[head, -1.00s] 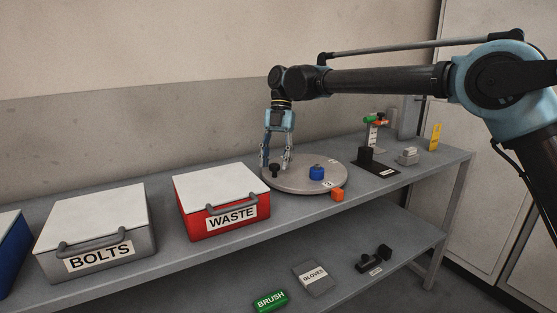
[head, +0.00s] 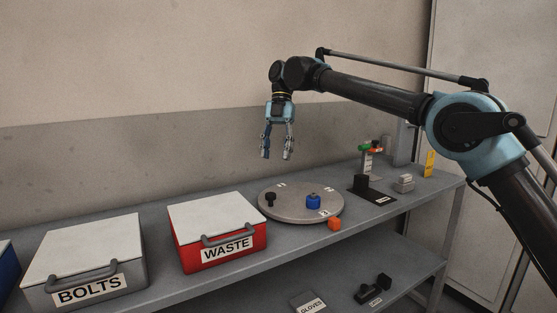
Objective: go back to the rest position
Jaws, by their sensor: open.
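My gripper (head: 277,154) hangs from my raised arm, fingers pointing down. It is open and empty. It is in the air above the back left part of a round grey turntable (head: 300,213), with a clear gap below the fingertips. On the turntable stand a black knob-like part (head: 270,199) at the left and a blue part (head: 313,202) at the right.
A red WASTE box (head: 217,222) and a grey BOLTS box (head: 84,253), both lidded, stand left on the bench (head: 300,243). A black stand (head: 372,188) with coloured parts is right.

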